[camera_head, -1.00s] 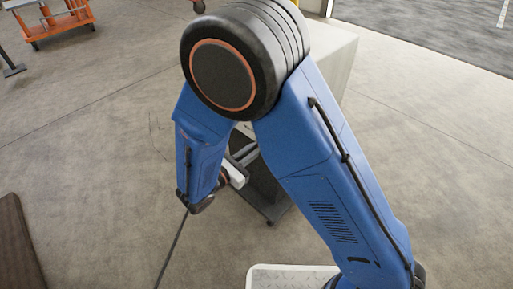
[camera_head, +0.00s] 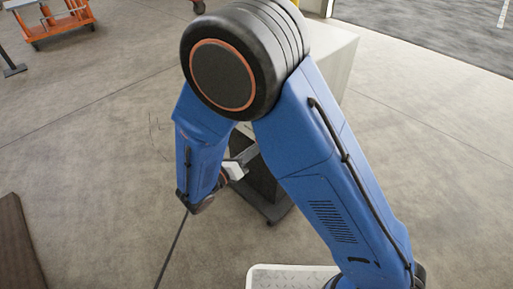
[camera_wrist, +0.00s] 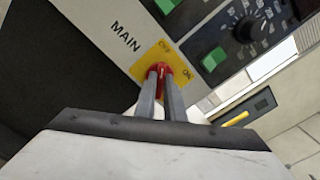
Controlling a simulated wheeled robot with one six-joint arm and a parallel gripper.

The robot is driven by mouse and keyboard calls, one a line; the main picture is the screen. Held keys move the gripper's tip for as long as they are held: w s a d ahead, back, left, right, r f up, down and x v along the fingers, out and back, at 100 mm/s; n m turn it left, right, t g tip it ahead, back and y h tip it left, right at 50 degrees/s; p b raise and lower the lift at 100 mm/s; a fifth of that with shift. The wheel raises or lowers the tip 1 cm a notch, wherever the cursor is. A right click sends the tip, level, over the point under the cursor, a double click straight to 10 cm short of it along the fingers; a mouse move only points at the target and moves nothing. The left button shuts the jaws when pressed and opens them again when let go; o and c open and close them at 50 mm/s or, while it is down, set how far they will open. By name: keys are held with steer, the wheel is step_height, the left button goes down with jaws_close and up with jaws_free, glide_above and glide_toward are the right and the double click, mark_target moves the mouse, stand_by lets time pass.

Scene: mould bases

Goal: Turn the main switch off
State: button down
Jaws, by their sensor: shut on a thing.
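The main switch (camera_wrist: 160,68) is a red knob on a yellow plate (camera_wrist: 185,92) marked OFF and ON, beside the word MAIN on a pale panel, in the wrist view. My gripper (camera_wrist: 161,72) is shut on the red knob, with its two grey fingers at either side of it. The fingers hide part of the knob, so its exact pointing is hard to tell. In the head view my arm hides most of the gripper and the switch.
Green buttons (camera_wrist: 213,59) and a black dial (camera_wrist: 249,29) sit on dark plates close by on the panel. A yellow handle (camera_wrist: 235,119) lies to the lower right. An orange cart (camera_head: 52,20) stands far off on open concrete floor.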

steer(key=shift+n, duration=0.5)
steer(key=c, duration=1.8)
jaws_free()
steer(key=shift+c, duration=0.2)
steer(key=shift+a, duration=0.1)
steer(key=v, duration=1.7)
steer(key=shift+s, duration=0.2)
steer(key=shift+a, duration=0.2)
